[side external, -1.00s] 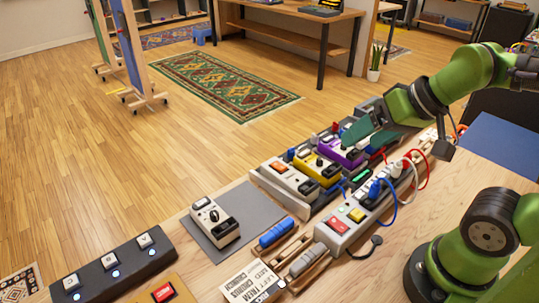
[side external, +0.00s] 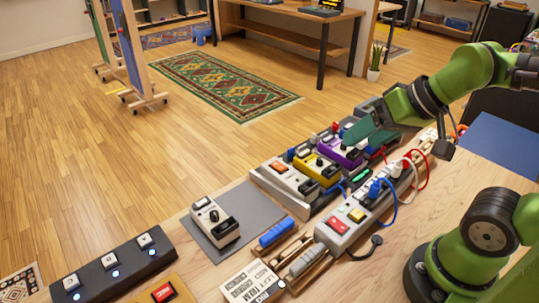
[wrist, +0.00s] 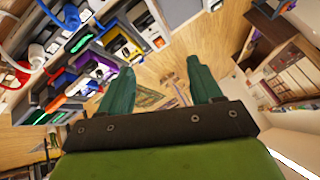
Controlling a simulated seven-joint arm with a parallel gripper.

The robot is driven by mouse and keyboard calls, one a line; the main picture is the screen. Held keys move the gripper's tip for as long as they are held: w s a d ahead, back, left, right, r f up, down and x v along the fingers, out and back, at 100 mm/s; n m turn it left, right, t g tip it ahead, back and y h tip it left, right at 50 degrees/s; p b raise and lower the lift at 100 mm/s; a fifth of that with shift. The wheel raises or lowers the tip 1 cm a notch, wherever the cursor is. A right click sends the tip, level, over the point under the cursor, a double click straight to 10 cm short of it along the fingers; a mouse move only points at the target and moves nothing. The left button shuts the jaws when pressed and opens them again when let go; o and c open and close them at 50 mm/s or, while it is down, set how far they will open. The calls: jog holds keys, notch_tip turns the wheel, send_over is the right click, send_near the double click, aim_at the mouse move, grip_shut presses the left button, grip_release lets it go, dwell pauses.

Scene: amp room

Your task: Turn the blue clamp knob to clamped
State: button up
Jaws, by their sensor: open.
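My gripper (side external: 362,139) has two teal fingers, spread apart and empty, above the far end of the row of effect pedals. In the wrist view my gripper (wrist: 160,68) shows a clear gap between its fingers. No part stands out clearly as a blue clamp knob. A blue cylinder (side external: 276,232) lies on a wooden holder nearer the camera. I cannot tell whether either bears the knob. My fingers hide part of the far pedals.
A grey power strip (side external: 342,227) with red and yellow switches, plugs and loose cables runs beside the pedals. A lone white pedal (side external: 214,222) sits on a grey mat (side external: 258,208). A black footswitch bar (side external: 115,268) lies front left. Bare tabletop lies right of the strip.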

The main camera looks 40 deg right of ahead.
jog(key=shift+w+f+g, duration=0.5)
jog(key=shift+w+f, duration=0.15)
jog(key=shift+f, duration=0.05)
jog(key=shift+c, duration=1)
jog(key=n+g+h, duration=0.2)
jog(key=n+g, duration=0.2)
jog(key=g, duration=0.2)
send_over(291, 148)
jog(key=shift+f, duration=1.5)
notch_tip(291, 148, down, 16)
jog(key=shift+f, duration=0.2)
grip_shut()
